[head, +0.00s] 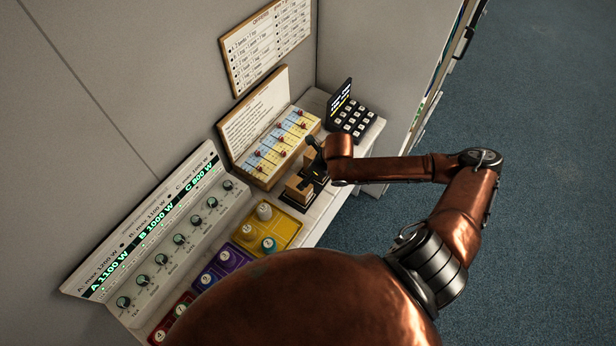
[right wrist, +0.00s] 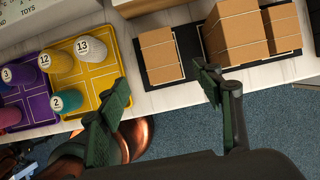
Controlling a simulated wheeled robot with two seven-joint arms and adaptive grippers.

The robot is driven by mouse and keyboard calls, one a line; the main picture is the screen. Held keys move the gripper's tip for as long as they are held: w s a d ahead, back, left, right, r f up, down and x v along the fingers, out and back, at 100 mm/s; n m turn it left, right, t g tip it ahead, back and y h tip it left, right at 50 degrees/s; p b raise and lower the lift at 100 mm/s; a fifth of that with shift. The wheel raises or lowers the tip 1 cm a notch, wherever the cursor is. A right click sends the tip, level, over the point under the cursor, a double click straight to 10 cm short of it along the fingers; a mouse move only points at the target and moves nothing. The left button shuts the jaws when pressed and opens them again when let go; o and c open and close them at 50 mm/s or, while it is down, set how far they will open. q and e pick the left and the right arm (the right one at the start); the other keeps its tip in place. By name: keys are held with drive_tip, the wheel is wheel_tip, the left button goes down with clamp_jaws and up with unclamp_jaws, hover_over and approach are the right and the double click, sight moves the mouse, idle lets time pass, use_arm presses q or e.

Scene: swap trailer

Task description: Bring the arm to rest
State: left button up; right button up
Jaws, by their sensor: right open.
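My right arm (head: 460,220), copper coloured, reaches from the bottom of the head view and bends back over the counter. Its gripper (head: 316,157) is above the small cardboard boxes (head: 297,190) on a black mat, partly hiding them. In the right wrist view the gripper (right wrist: 160,85) has its two dark green fingers spread apart with nothing between them. The cardboard boxes (right wrist: 237,35) sit beyond the fingers. My left gripper is not in view.
A red tray (head: 172,312), a dial panel (head: 165,235), a wooden board box (head: 262,118) and a keypad (head: 353,118) line the counter. The blue carpet (head: 550,120) at right is clear.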

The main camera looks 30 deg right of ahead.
idle(0.3)
drive_tip(key=s+a+f+m+t, duration=0.15)
drive_tip(key=s+a+m, duration=0.25)
drive_tip(key=m, duration=0.5)
drive_tip(key=s+a+f+m, duration=0.2)
drive_tip(key=s+a+m, duration=0.15)
drive_tip(key=m, duration=0.45)
drive_tip(key=s+d+f+m+g+h, duration=0.1)
drive_tip(key=s+d+m, duration=0.4)
drive_tip(key=s+m, duration=0.5)
drive_tip(key=s+d+f+m+g+h, duration=0.15)
drive_tip(key=s+d+m, duration=0.35)
drive_tip(key=m, duration=0.8)
wheel_tip(320, 180, down, 36)
drive_tip(key=s+a+b, duration=0.2)
drive_tip(key=b, duration=0.4)
drive_tip(key=s+f+g+b, duration=0.2)
drive_tip(key=s+f+b, duration=0.3)
drive_tip(key=s+f, duration=1.4)
wheel_tip(320, 180, down, 4)
drive_tip(key=shift+a+r+n, duration=0.15)
drive_tip(key=shift+a+n, duration=0.1)
drive_tip(key=shift+n, duration=0.15)
